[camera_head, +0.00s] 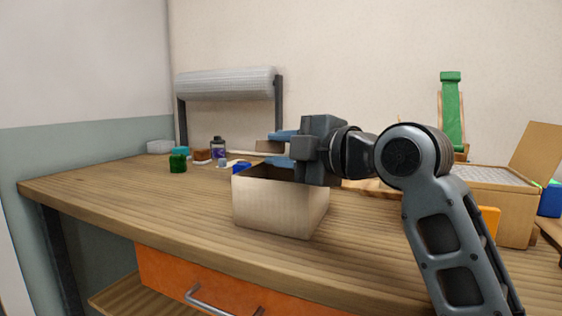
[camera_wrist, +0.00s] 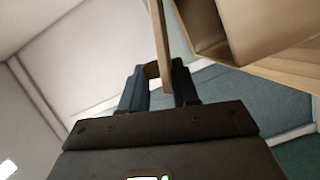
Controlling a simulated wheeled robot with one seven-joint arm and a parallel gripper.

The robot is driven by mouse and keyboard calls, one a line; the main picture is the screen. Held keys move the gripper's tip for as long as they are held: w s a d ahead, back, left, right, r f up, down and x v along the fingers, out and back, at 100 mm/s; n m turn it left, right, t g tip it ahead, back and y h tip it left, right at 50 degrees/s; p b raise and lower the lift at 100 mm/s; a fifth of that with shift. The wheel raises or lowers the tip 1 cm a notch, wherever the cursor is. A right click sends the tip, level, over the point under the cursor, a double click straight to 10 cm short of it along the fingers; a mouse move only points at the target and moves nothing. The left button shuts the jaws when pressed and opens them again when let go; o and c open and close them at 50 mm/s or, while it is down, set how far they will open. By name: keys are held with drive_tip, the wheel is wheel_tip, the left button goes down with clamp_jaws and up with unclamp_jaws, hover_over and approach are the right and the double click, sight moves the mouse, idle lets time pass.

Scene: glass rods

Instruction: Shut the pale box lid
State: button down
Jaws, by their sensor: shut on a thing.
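The pale box (camera_head: 275,208) stands open on the wooden bench, its dark inside partly showing below my gripper. It also shows at the upper right of the wrist view (camera_wrist: 245,22). My gripper (camera_head: 275,148) is above the box's back part, its fingers pointing left. It is shut on the box lid (camera_head: 266,146), of which a small brownish piece shows between the fingers. In the wrist view the lid (camera_wrist: 160,35) is a thin strip, seen nearly edge-on, running up from between the fingertips (camera_wrist: 159,88). Most of the lid is hidden in the head view.
A green jar (camera_head: 178,162), a dark bottle (camera_head: 217,149) and small items stand behind left. A wrap roll (camera_head: 225,83) hangs at the back. A cardboard carton (camera_head: 515,215) and green stand (camera_head: 451,115) are right. The bench's front left is clear.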

drive_tip(key=shift+s+a+f+b, duration=0.15)
drive_tip(key=shift+f+b, duration=0.1)
drive_tip(key=shift+f, duration=0.4)
drive_tip(key=shift+s+f+b, duration=0.15)
drive_tip(key=shift+f+b, duration=0.05)
drive_tip(key=shift+f, duration=0.4)
drive_tip(key=c, duration=1)
unclamp_jaws()
drive_tip(key=shift+o, duration=0.2)
drive_tip(key=shift+r, duration=0.1)
